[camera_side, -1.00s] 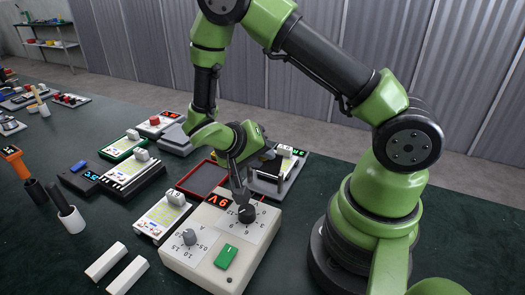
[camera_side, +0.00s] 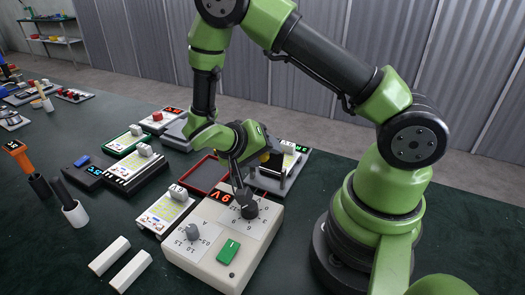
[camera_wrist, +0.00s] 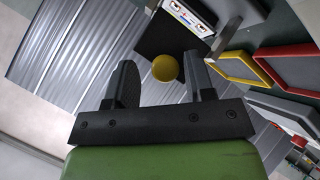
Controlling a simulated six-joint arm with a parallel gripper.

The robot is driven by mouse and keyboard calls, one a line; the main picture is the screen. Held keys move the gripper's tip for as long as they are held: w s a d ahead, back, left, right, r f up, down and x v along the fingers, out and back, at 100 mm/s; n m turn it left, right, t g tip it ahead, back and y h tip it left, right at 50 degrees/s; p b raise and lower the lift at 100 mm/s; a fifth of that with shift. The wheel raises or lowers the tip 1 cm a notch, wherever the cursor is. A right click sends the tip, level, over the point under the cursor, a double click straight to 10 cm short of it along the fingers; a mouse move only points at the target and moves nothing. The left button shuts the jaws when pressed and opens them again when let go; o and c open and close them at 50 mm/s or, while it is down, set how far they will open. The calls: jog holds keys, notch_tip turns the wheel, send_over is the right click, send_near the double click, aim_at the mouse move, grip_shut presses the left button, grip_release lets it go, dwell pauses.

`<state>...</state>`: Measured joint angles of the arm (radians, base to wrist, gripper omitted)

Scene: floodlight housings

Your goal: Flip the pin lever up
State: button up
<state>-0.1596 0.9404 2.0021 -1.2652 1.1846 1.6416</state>
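My gripper (camera_wrist: 163,90) is open, its two dark fingers spread apart. In the wrist view a round yellow knob or ball (camera_wrist: 165,68) shows between the fingertips, with gaps to both fingers; I cannot tell its depth. In the side view my gripper (camera_side: 240,175) is over the back of a beige control box (camera_side: 215,262), close to its black dial (camera_side: 249,211). The box also has a grey dial (camera_side: 193,232), a green switch (camera_side: 229,251) and a red display. No part is clearly a pin lever; whether the yellow ball belongs to it cannot be told.
A red-rimmed tray (camera_side: 206,174) lies behind the box, and a grey fixture (camera_side: 283,170) with a green display stands at its back right. Small display units (camera_side: 165,212) stand to the left. Two white bars (camera_side: 109,256) lie at the front left.

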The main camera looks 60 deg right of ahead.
jog(key=v, duration=1)
jog(key=s+a+r+n+t+y, duration=0.1)
jog(key=s+r+n+t+y, duration=0.2)
jog(key=s+r+t+y, duration=0.2)
jog(key=s+a+r+n+t+y, duration=0.2)
jog(key=s+r+n+t+y, duration=0.2)
jog(key=r, duration=0.7)
jog(key=s+t+y, duration=0.1)
jog(key=s+y, duration=0.1)
jog(key=s, duration=0.1)
jog(key=shift+r+t+y, duration=0.2)
jog(key=shift+t+y, duration=0.2)
